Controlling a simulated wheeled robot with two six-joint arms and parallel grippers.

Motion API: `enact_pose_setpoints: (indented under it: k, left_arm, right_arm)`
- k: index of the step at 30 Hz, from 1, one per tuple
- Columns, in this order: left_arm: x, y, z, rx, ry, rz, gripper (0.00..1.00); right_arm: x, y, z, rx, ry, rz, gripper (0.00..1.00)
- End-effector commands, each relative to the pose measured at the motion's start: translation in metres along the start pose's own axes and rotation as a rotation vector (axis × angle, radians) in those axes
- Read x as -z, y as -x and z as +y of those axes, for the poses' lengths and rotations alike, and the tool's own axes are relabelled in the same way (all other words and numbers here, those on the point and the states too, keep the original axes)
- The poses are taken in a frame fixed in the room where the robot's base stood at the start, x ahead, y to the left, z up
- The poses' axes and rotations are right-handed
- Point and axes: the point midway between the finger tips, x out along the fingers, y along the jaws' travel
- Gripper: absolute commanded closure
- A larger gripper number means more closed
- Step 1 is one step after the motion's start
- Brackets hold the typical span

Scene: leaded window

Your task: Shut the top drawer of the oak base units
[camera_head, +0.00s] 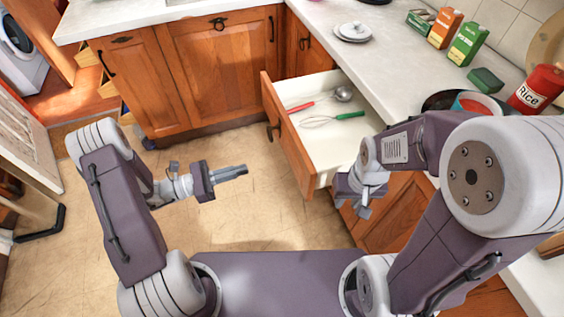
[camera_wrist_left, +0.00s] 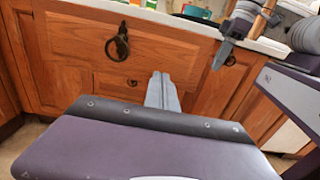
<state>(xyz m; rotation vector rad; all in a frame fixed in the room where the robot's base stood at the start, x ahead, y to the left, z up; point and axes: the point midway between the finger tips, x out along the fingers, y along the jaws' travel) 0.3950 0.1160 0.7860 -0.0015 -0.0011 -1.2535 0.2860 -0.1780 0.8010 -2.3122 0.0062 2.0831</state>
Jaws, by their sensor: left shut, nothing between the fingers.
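The top drawer (camera_head: 291,143) of the oak base units stands pulled out, its wooden front facing left with a dark ring pull. The drawer front (camera_wrist_left: 75,42) and its ring pull (camera_wrist_left: 118,43) also show in the left wrist view. My left gripper (camera_head: 240,171) is shut and empty, left of the drawer front and apart from it, pointing toward it; its fingers (camera_wrist_left: 161,92) show in the left wrist view. My right gripper (camera_head: 357,204) hangs by the drawer's near right end; its jaw opening is unclear. It also shows in the left wrist view (camera_wrist_left: 222,54).
Inside the drawer lie a red-handled ladle (camera_head: 318,100) and a green-handled whisk (camera_head: 332,118). The worktop (camera_head: 392,84) above holds white lids (camera_head: 352,32), boxes (camera_head: 444,28), a pan and a rice tin (camera_head: 536,90). The floor (camera_head: 255,215) left of the drawer is clear.

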Motion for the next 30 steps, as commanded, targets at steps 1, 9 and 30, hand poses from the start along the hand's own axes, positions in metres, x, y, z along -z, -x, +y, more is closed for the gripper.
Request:
enact_pose_setpoints:
  k: [1,9,30]
  left_arm:
    - [0.0,-0.007,-0.001,0.005,0.001,0.0,1.0]
    - [0.0,-0.065,-0.002,0.009,0.0,0.001,1.0]
    - [0.0,-0.134,-0.001,0.002,-0.001,0.001,1.0]
  right_arm:
    - [0.0,0.0,0.0,0.0,0.0,0.0,0.71]
    - [0.0,-0.002,0.0,0.0,0.0,0.0,0.71]
    - [-0.001,-0.005,0.0,0.0,0.0,-0.001,0.71]
